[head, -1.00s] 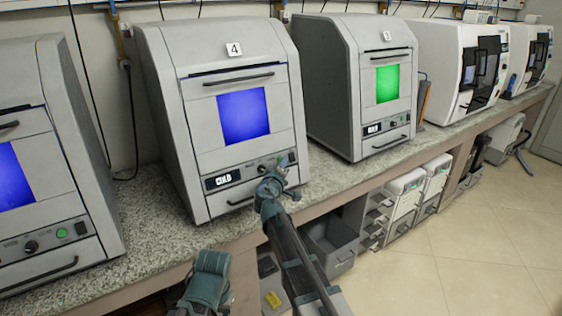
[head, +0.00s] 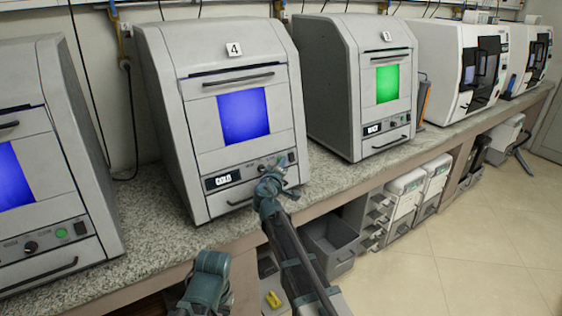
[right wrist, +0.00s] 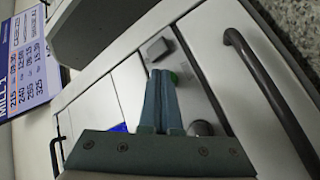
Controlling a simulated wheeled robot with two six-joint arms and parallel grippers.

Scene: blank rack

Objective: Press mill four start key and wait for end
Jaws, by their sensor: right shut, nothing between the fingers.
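Mill four (head: 165,95) is the grey-white machine marked 4, with a lit blue window and a small lit display whose text I cannot read. Its control strip has a dark knob, a grey square switch (right wrist: 153,48) and the green start key (right wrist: 173,78). My right gripper (head: 279,166) is shut and empty at the right end of that strip. In the right wrist view its fingertips (right wrist: 160,72) are right beside the green key and partly cover it; I cannot tell whether they touch it. A teal part of my left arm shows at the bottom of the head view; its fingers cannot be made out.
A mill with a blue window (head: 45,160) stands at left, and mill 3 (head: 335,100) with a green window at right. White machines (head: 440,60) stand farther right on the speckled counter (head: 150,225). Grey bins (head: 328,240) are underneath.

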